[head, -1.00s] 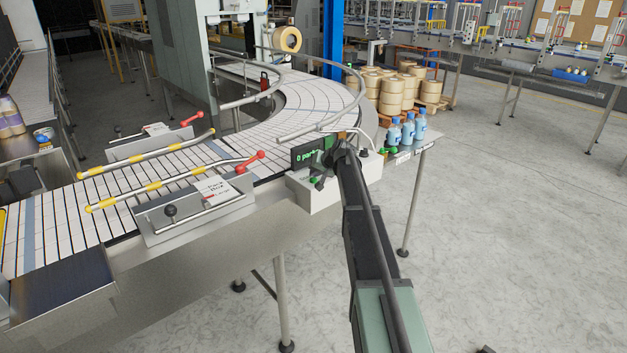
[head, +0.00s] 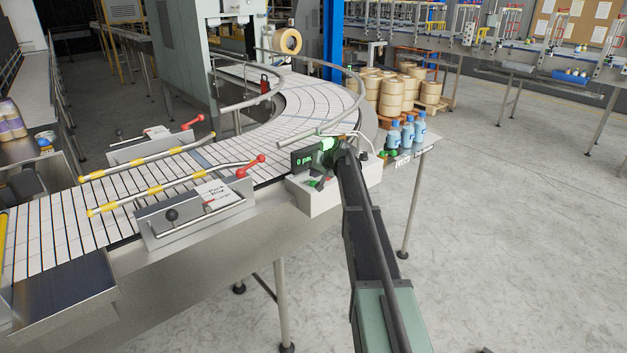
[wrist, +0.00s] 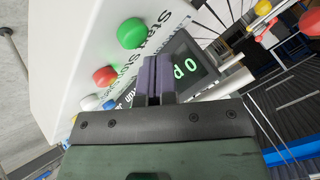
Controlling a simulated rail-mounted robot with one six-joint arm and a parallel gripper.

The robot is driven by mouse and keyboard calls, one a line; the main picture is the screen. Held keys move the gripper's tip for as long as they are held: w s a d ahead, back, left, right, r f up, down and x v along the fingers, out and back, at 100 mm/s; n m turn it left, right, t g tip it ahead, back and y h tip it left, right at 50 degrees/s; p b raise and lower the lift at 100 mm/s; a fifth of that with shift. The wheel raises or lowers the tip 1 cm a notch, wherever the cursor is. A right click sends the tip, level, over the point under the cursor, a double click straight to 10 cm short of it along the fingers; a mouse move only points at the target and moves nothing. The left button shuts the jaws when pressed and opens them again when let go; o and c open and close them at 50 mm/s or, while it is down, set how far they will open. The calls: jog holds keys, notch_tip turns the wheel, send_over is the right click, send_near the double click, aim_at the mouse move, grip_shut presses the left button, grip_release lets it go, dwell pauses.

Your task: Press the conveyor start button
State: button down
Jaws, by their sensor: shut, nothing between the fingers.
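The white control box (head: 318,199) stands at the conveyor's near edge. In the wrist view it carries a round green button (wrist: 131,33) by the word "Start" and a red button (wrist: 104,76) by "Stop". A smaller white button (wrist: 90,102) is beside the red one. My gripper (wrist: 158,62) is shut and empty. Its fingertips are over the box, between the buttons and the dark display (wrist: 188,62), and appear apart from the green button. In the head view my wrist hides much of the box top.
The slatted conveyor (head: 110,190) curves behind the box, with guide rails (head: 170,184) along it. Several blue bottles (head: 407,135) stand on the ledge to the right. Bare floor (head: 500,250) is open at right.

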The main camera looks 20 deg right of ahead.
jog(key=shift+r, duration=0.15)
notch_tip(320, 180, up, 5)
jog(key=p, duration=0.5)
dwell(0.6)
jog(key=s+a+f+n+g+h+b, duration=0.1)
jog(key=s+a+f+g+b, duration=0.2)
jog(key=s, duration=1.2)
jog(key=s+a+f+n+g+h+b, duration=0.1)
jog(key=s+a+f+b, duration=0.5)
jog(key=s+a, duration=0.8)
jog(key=s+a+f+n+g+h+b, duration=0.1)
jog(key=s+a+f+g+b, duration=0.3)
jog(key=s+a+f, duration=0.5)
jog(key=s+n, duration=0.1)
jog(key=s, duration=0.5)
jog(key=shift+s+a+f+n+g, duration=0.2)
jog(key=shift+s+n+g, duration=0.1)
jog(key=shift+s+n, duration=0.1)
